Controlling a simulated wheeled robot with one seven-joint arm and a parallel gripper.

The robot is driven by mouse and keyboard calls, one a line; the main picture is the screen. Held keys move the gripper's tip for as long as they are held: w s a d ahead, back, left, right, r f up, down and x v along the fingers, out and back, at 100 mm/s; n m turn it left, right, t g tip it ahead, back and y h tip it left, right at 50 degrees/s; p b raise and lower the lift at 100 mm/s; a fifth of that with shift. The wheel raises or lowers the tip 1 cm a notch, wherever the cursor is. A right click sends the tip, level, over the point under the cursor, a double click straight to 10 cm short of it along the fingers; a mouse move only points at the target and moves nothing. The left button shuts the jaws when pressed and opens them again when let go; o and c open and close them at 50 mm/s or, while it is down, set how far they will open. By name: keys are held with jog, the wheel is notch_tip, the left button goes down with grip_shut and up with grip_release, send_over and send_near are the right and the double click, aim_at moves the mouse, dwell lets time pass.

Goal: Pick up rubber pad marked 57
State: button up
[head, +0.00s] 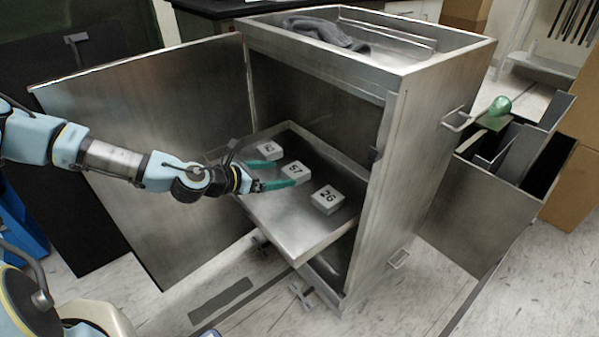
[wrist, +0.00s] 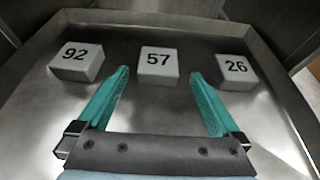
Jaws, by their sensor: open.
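The white rubber pad marked 57 (wrist: 158,66) lies on a metal tray (wrist: 160,28) in the wrist view, in the middle of a row of three pads. It also shows in the head view (head: 296,171), partly behind a finger. My gripper (wrist: 162,85) is open and empty, with green fingers pointing into the tray. The pad lies ahead of and between the fingertips, with visible gaps on both sides. I cannot tell whether the fingertips are at the pad's height.
A pad marked 92 (wrist: 77,62) lies left of the 57 pad, and a pad marked 26 (wrist: 236,71) lies right. The tray has raised walls and sits inside a metal cabinet (head: 425,150). Its open door (head: 160,130) stands behind my arm.

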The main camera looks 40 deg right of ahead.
aim_at(295, 170)
jog(key=x, duration=0.7)
jog(key=shift+w+d, duration=0.1)
jog(key=shift+d, duration=0.3)
jog(key=c, duration=1.3)
